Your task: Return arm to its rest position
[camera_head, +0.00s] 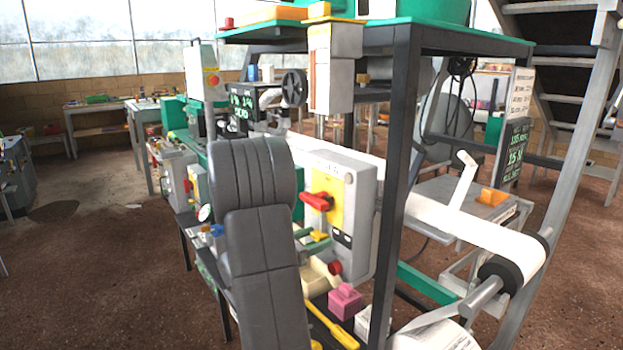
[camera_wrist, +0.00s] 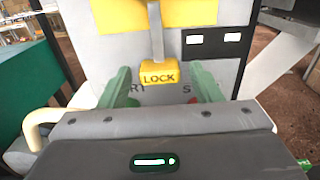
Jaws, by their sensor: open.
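My gripper (camera_wrist: 160,78) is open, its two green fingers apart in front of the grey control box (camera_wrist: 220,75). A yellow LOCK tab (camera_wrist: 158,72) shows between the fingers, hanging from a grey shank. I cannot tell whether the fingers touch it. In the head view, my dark grey arm stands in front of the machine, and the green fingers of my gripper (camera_head: 311,239) show beside the yellow tab (camera_head: 319,236). The control box (camera_head: 358,215) carries a red handle (camera_head: 316,201) on a yellow plate. The lettering below the tab is partly hidden by my gripper.
A dark frame post (camera_head: 396,190) stands right of the box. A paper roll (camera_head: 520,262) is further right. A pink block (camera_head: 346,301) and a yellow tool (camera_head: 331,324) lie below on the machine. Open floor (camera_head: 80,240) lies to the left.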

